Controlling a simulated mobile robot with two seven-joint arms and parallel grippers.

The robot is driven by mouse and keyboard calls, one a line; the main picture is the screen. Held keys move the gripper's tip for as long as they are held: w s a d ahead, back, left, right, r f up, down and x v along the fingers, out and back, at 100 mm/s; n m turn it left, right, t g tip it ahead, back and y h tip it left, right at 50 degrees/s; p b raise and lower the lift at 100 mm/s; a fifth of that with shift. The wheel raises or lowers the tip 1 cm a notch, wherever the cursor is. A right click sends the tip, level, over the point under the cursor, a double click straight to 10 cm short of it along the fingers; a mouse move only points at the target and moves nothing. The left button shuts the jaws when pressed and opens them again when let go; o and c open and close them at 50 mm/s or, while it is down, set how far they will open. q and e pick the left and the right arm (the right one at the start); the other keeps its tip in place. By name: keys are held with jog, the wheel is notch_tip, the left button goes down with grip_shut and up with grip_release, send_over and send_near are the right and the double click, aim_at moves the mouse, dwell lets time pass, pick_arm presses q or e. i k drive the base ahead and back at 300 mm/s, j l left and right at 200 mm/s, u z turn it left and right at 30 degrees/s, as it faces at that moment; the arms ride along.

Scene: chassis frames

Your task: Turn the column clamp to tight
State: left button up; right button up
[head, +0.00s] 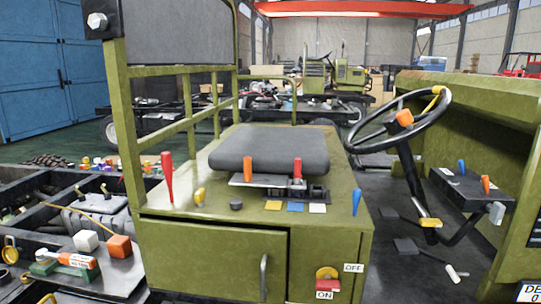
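The steering wheel (357,137) is black and sits tilted on a dark steering column (412,170) at the right of the head view. An orange piece (404,118) sits at the wheel's hub, and a yellow piece (437,90) is at its upper rim. A yellow fitting (430,222) sits low on the column; it may be the column clamp, but I cannot tell for sure, nor whether it is tight or loose. Neither of my grippers shows.
A dark seat (270,148) tops a green box with red, yellow and blue levers. A red knob (326,275) stands between ON and OFF labels. Pedals (408,245) lie under the column. A black box (470,190) with blue and orange levers is to its right.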

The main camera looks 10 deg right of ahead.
aim_at(427, 221)
jog(key=z, duration=1.35)
